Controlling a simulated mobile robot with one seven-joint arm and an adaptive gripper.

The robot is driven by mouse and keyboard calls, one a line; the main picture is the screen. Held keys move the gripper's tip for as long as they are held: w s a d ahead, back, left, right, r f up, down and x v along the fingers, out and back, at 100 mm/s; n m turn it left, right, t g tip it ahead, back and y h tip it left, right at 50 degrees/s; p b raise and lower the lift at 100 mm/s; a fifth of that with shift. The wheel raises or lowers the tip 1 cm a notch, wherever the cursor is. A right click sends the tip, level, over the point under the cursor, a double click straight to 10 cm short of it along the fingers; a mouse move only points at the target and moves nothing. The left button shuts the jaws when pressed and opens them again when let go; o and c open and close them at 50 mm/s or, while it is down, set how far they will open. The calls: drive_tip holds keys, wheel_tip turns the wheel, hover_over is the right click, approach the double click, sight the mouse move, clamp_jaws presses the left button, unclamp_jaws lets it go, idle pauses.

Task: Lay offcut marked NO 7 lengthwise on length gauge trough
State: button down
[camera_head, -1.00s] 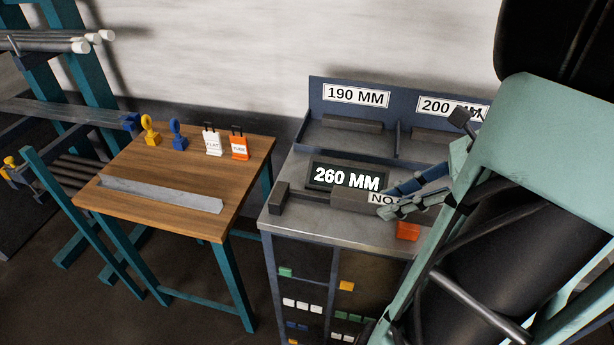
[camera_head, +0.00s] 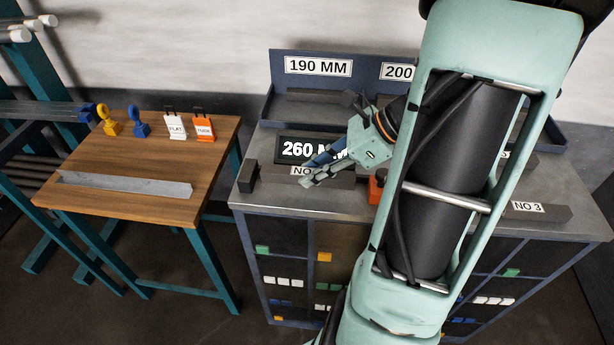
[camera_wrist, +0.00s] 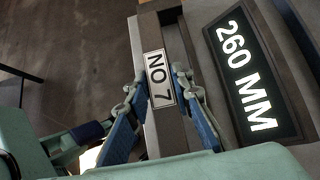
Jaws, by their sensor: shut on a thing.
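The offcut marked NO 7 (camera_head: 345,180) is a dark grey bar with a white label. It lies lengthwise along the front of the 260 MM display, in line with the length gauge trough. In the wrist view its label (camera_wrist: 158,77) sits between my fingers, beside a grey-brown strip that seems to be the trough's wall (camera_wrist: 187,50). My gripper (camera_head: 318,172) is shut on the offcut from both sides. The offcut's left end is close to the dark end block (camera_head: 247,176); I cannot tell if they touch. My fingers hide part of the trough.
An orange block (camera_head: 376,188) stands right of my gripper. A bar marked NO 3 (camera_head: 540,211) lies on the bench at right. Bins marked 190 MM (camera_head: 318,67) and 200 stand behind. A wooden table (camera_head: 120,208) at left holds a grey bar and tags.

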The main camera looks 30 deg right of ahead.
drive_tip(key=f, duration=0.4)
drive_tip(key=shift+w+a+b, duration=0.1)
drive_tip(key=shift+w+b, duration=0.2)
drive_tip(key=shift+w, duration=0.05)
drive_tip(key=shift+r, duration=0.1)
drive_tip(key=c, duration=1.7)
unclamp_jaws()
drive_tip(key=shift+r, duration=0.1)
drive_tip(key=p+v, duration=0.1)
drive_tip(key=v, duration=1.1)
drive_tip(key=shift+s, duration=0.1)
